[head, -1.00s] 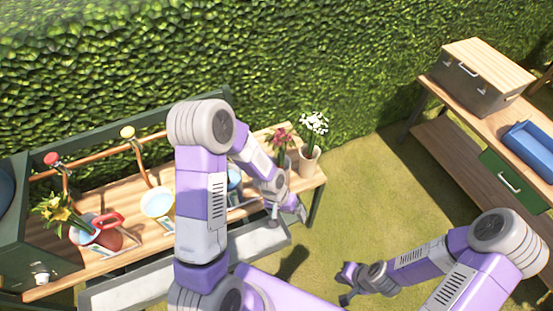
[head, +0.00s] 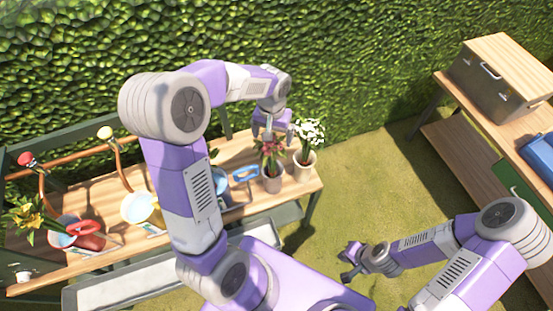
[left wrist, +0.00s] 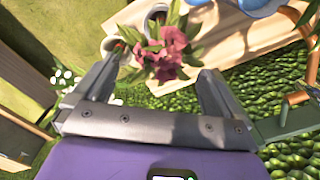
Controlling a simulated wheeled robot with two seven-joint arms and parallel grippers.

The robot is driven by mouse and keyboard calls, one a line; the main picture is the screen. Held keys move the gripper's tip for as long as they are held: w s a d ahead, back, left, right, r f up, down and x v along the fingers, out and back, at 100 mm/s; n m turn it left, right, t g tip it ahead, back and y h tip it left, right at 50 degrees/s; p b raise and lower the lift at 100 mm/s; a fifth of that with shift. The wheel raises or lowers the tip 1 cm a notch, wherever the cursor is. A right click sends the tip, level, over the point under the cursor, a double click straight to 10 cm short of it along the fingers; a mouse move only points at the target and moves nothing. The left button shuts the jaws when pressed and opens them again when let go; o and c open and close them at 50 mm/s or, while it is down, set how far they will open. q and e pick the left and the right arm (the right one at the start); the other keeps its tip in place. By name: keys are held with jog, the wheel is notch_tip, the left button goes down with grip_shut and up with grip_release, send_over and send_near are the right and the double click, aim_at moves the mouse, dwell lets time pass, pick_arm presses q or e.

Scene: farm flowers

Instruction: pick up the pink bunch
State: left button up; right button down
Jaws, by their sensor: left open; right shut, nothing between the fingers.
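The pink bunch (head: 268,152) stands with green leaves in a pot (head: 272,182) on the wooden bench, near its right end. In the left wrist view the pink blooms (left wrist: 168,55) lie between and just beyond my open fingers. My left gripper (head: 272,132) is open, directly above the bunch and pointing down, with nothing held. Its fingers also frame the left wrist view (left wrist: 158,85). My right gripper (head: 348,262) is shut and empty, low over the grass to the right of the bench. The lower stems are partly hidden by leaves.
White flowers (head: 308,132) in a pot (head: 303,165) stand right beside the pink ones. A blue-handled can (head: 243,175) is to the left. Yellow flowers (head: 38,212) and a red-handled can (head: 85,232) are at the far left. Grass (head: 385,185) is open to the right.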

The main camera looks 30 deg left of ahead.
pick_arm(q)
jog(key=f, duration=0.4)
jog(key=f+b, duration=0.1)
jog(key=f, duration=0.1)
jog(key=shift+s+a+f, duration=0.1)
jog(key=shift+s+a, duration=0.1)
jog(key=shift+s, duration=0.05)
jog(key=c, duration=1.6)
